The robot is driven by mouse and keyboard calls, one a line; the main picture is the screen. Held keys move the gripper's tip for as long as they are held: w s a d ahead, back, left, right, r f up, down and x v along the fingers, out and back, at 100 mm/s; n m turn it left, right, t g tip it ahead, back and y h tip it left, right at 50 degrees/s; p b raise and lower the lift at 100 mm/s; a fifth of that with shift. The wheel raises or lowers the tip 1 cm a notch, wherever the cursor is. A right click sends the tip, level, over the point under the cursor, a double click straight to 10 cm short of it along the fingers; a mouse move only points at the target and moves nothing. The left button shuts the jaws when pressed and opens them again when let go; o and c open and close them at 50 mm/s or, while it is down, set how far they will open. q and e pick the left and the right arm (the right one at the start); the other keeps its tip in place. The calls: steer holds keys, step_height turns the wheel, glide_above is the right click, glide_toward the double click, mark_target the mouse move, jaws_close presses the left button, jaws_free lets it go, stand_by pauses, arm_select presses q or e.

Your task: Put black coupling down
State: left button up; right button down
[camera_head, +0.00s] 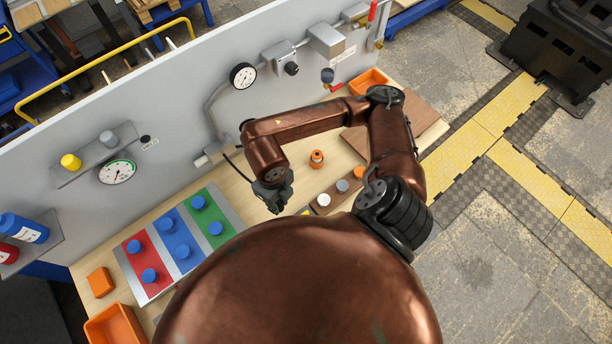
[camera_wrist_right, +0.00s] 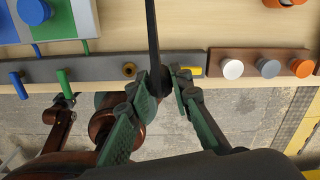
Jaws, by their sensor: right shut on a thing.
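My right gripper (camera_head: 272,194) hangs over the front part of the wooden bench, between the coloured board and the brown strip. In the right wrist view its green-grey fingers (camera_wrist_right: 168,82) are drawn close together, above the edge of a dark grey rail (camera_wrist_right: 95,67). They are shut on a small dark piece, taken as the black coupling. The fingers and a black cable-like strip hide most of it, so its shape and any contact with the rail cannot be told. My left gripper cannot be made out.
An orange-topped item (camera_head: 317,158) stands behind. The red-blue-green board (camera_head: 168,222) lies left; a grey panel rises behind.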

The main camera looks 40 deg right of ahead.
steer(key=shift+s+r+m, duration=0.15)
steer(key=shift+s+m, duration=0.2)
steer(key=shift+m, duration=0.65)
steer(key=shift+d+m, duration=0.1)
steer(key=shift+m, duration=0.2)
steer(key=w+d+f+p, duration=0.1)
steer(key=w+d+f, duration=0.3)
steer(key=d+f, duration=0.1)
steer(key=w+d+f+p, duration=0.2)
steer(key=w+d+f, duration=0.2)
steer(key=w, duration=0.1)
steer(key=shift+w+d+f+p, duration=0.15)
steer(key=shift+d+f+p, duration=0.15)
steer(key=shift+d+f, duration=0.1)
step_height(320, 180, down, 3)
steer(key=shift+w+r+p, duration=0.1)
steer(key=shift+p, duration=0.6)
steer(key=shift+f, duration=0.2)
steer(key=shift+f, duration=0.1)
